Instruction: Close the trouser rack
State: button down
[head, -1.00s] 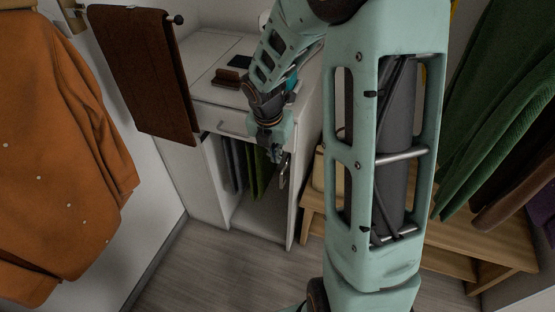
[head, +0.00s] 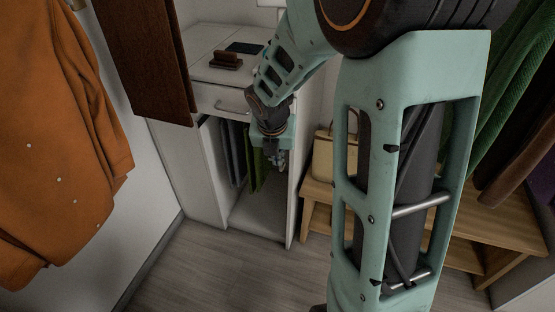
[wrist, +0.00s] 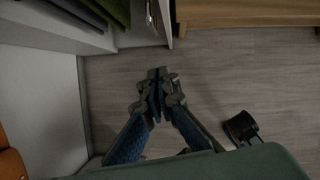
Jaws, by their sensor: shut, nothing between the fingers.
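The trouser rack's hanging trousers, green (head: 256,172) and grey (head: 234,152), show inside the open lower bay of the white cabinet in the head view. Their lower ends also show at the top left of the wrist view (wrist: 116,10). The rack's frame is hidden, so I cannot tell how far out it sits. My gripper (head: 274,160) hangs at the right side of the bay opening, pointing down, in front of the green trousers in the picture. In the wrist view my gripper (wrist: 158,76) is shut and empty above the floor, apart from the trousers.
A drawer (head: 222,101) with a bar handle is above the bay. A wooden bench (head: 318,190) with a pale bag (head: 322,150) stands to the right. An orange coat (head: 60,150) hangs at left. Bare floor (head: 225,270) lies in front. A dark object (wrist: 240,128) shows in the wrist view.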

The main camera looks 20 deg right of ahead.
jog(key=w+d+f+b, duration=0.2)
jog(key=w+f, duration=0.4)
jog(key=shift+d, duration=0.35)
jog(key=shift+r, duration=0.1)
jog(key=shift+w+d+p, duration=0.55)
jog(key=shift+w+p, duration=0.1)
jog(key=shift+w, duration=0.1)
jog(key=shift+w+d+p, duration=0.55)
jog(key=shift+w+p, duration=0.05)
jog(key=shift+w, duration=0.1)
jog(key=shift+r, duration=0.1)
